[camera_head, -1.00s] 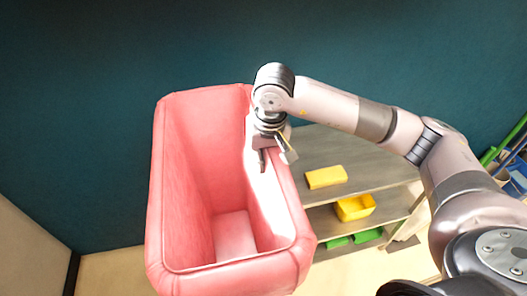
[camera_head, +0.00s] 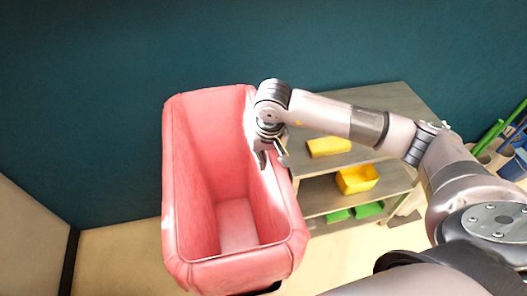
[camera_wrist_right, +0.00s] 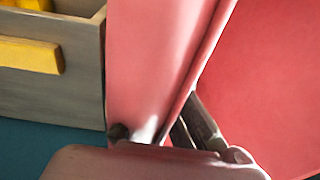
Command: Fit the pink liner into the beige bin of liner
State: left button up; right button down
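The pink liner (camera_head: 235,275) is a tall, open, box-shaped lining with a padded rim, in the left-middle of the head view. I look down into its empty inside. My right gripper (camera_head: 273,160) is at the liner's right rim near the far end, one finger on each side of the wall, and appears shut on it. In the right wrist view, the liner wall (camera_wrist_right: 150,60) runs between the fingers (camera_wrist_right: 160,132). The beige bin cannot be made out. My left gripper is not in view.
A grey wooden shelf (camera_head: 385,105) stands right of the liner against the dark teal wall. It holds a yellow block (camera_head: 329,147), a yellow bin (camera_head: 358,179) and green items (camera_head: 368,209). Pale floor (camera_head: 115,262) is open at lower left. Blue and green items (camera_head: 513,168) stand far right.

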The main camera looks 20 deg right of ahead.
notch_tip(320, 180, down, 13)
jog(key=b, duration=0.6)
jog(key=shift+f, duration=0.2)
notch_tip(320, 180, down, 14)
jog(key=b, duration=1.3)
jog(key=shift+r, duration=0.1)
jog(key=c, duration=2.4)
grip_release()
jog(key=c, duration=1.7)
grip_release()
jog(key=r, duration=0.4)
jog(key=s+r, duration=0.1)
jog(key=r, duration=0.3)
jog(key=s+r, duration=0.1)
jog(key=r, duration=0.3)
jog(key=shift+d, duration=0.15)
jog(key=shift+f, duration=0.1)
